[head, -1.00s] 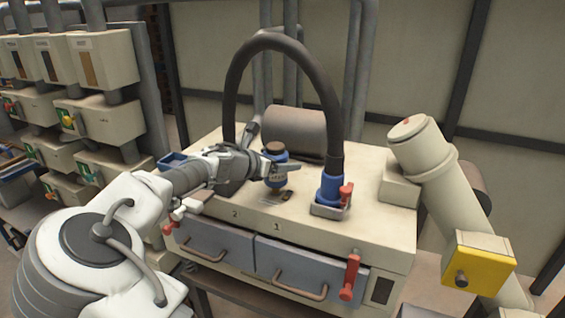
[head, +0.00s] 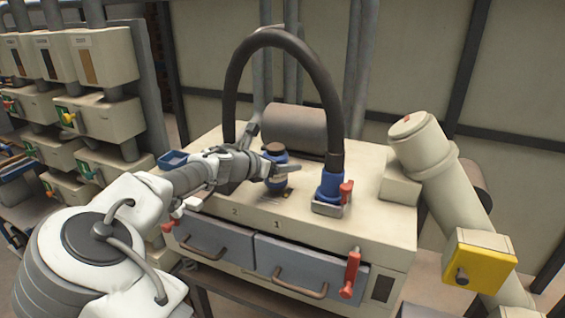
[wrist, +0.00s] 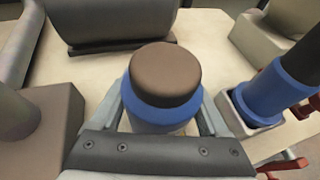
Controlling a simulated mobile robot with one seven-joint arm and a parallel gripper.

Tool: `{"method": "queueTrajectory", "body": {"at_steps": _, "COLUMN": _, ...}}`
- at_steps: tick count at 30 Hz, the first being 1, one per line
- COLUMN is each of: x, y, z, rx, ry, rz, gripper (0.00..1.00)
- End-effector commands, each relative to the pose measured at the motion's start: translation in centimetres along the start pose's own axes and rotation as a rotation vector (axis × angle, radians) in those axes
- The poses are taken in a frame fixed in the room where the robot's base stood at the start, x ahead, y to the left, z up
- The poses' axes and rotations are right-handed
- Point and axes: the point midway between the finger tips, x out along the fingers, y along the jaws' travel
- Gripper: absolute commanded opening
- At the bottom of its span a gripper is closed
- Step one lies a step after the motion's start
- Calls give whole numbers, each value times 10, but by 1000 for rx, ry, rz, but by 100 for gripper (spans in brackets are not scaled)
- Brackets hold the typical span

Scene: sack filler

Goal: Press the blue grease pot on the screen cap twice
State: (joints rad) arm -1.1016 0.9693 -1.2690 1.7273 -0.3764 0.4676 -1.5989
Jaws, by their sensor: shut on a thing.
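The blue grease pot (head: 277,181) has a brown lid and a pale label. It stands upright above the top of the cream cabinet, and I cannot tell whether its base touches the surface. In the wrist view the pot (wrist: 160,118) fills the middle, between the fingers. My gripper (head: 282,172) is shut on the pot, reaching in from the left. A small dark and brassy patch (head: 286,193) shows on the cabinet top just below the pot. I cannot tell whether it is the screen cap.
A black hose arches over the cabinet (head: 375,215) into a blue fitting (head: 331,187) with a red lever, right of the pot. A grey cylinder (head: 300,128) lies behind. A blue tray (head: 173,160) is at the left. Two grey drawers (head: 310,262) face front.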

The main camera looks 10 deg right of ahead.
Motion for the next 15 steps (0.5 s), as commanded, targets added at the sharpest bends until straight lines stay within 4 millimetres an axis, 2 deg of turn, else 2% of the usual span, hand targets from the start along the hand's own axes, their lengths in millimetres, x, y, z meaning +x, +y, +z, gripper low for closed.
{"method": "queueTrajectory", "body": {"at_steps": 15, "x": 3, "y": 0, "z": -7, "rx": 0, "ry": 0, "rz": -1, "gripper": 1}}
